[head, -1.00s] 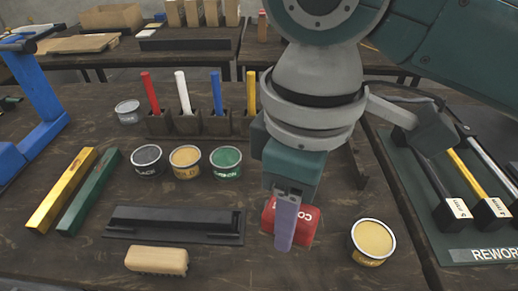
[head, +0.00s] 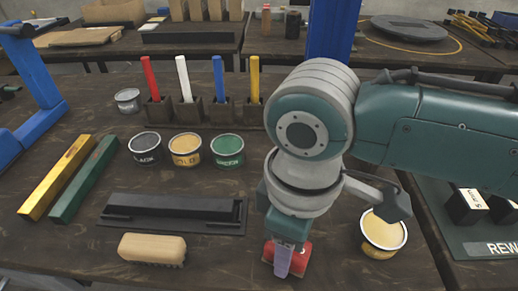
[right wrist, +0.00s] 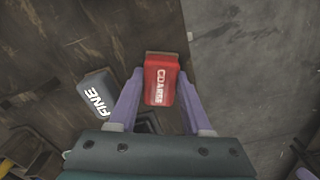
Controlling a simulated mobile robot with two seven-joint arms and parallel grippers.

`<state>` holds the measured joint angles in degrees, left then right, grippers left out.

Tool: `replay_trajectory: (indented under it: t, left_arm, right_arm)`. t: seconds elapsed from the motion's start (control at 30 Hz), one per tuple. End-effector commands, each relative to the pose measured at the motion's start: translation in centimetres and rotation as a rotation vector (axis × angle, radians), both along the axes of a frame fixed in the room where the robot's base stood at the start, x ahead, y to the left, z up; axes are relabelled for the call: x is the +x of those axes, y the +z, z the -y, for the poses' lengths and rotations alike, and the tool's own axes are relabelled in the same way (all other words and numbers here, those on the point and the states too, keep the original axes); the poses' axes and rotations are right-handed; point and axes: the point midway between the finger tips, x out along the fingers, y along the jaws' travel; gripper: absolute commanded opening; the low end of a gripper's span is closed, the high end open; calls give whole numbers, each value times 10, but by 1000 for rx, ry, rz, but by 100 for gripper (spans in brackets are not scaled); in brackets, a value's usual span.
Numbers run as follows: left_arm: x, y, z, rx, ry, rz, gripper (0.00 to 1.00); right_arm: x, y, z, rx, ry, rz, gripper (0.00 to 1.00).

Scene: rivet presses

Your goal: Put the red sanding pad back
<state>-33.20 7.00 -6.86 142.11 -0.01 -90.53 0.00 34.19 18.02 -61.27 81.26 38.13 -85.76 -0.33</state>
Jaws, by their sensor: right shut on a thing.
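The red sanding pad, marked "COARSE", (right wrist: 160,80) sits between the two pale purple fingers of my right gripper (right wrist: 158,98) in the right wrist view. The fingers are shut on its sides. In the head view the red pad (head: 301,262) is near the front of the table, partly behind a finger of my right gripper (head: 284,260). I cannot tell how far it is above the table. A grey pad marked "FINE" (right wrist: 98,96) lies to the left of the red one in the right wrist view. My left gripper is not in view.
A wooden brush (head: 152,250) and a black tray (head: 175,228) lie left of the red pad. An open tin of cream paste (head: 384,231) stands to its right. Black, gold and green tins (head: 227,148) and upright coloured sticks stand behind. A blue frame (head: 40,85) rises at left.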

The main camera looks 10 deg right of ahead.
Motion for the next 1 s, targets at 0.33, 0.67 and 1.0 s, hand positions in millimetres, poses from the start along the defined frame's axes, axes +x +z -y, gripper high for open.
replay_trajectory:
  t: [0.33, 0.67, 1.0]
  left_arm:
    - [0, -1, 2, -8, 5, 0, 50]
    - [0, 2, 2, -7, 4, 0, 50]
    - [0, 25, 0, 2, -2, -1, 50]
  right_arm:
    - [0, -2, 0, 1, 0, -1, 78]
    - [0, 4, 0, 1, 0, 1, 79]
    - [1, 74, -1, 3, 0, 2, 79]
